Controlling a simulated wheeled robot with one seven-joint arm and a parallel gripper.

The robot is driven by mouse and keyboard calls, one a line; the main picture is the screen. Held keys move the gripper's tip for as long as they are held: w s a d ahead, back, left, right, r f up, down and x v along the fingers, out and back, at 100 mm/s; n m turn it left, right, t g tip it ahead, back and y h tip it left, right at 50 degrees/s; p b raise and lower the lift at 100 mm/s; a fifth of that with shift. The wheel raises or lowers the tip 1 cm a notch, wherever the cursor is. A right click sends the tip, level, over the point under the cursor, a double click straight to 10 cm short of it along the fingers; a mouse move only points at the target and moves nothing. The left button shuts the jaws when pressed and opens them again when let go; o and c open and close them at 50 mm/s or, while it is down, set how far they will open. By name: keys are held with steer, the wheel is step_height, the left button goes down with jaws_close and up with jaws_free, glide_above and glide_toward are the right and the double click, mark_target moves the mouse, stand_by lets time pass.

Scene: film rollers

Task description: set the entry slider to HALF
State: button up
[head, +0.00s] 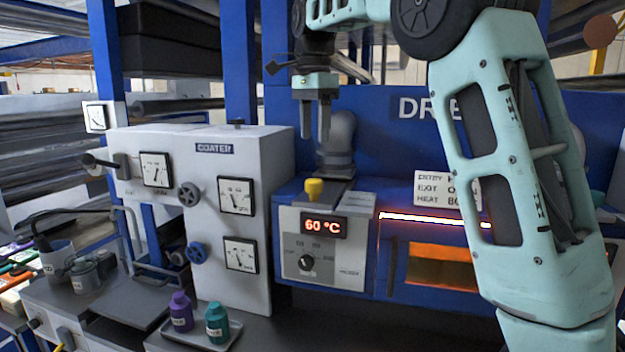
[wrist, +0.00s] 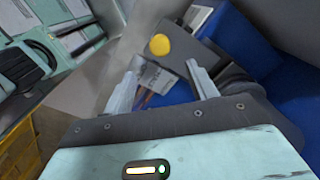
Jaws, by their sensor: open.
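A yellow knob (head: 314,188), which looks like the entry slider's handle, stands on top of the dryer's control box (head: 322,268), at the front end of a dark plate. The slider's marks are not readable. The knob also shows in the wrist view (wrist: 160,44), beyond and between the fingertips. My gripper (head: 315,134) points down above the knob, open and empty, with a clear gap below the fingers. In the wrist view my gripper (wrist: 161,75) has its fingers spread apart, with nothing between them. A card (head: 447,190) lists ENTRY, EXIT and HEAT; my arm covers part of it.
The box's display (head: 324,227) reads 60 °C above a black dial (head: 306,262). The white coater cabinet (head: 265,160) with gauges stands close on the left. Purple (head: 181,311) and teal (head: 217,322) bottles stand on a tray below. A glowing slot (head: 436,220) lies right.

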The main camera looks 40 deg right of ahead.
mark_target(314, 180)
step_height(314, 180, down, 11)
steer(key=shift+r, duration=0.2)
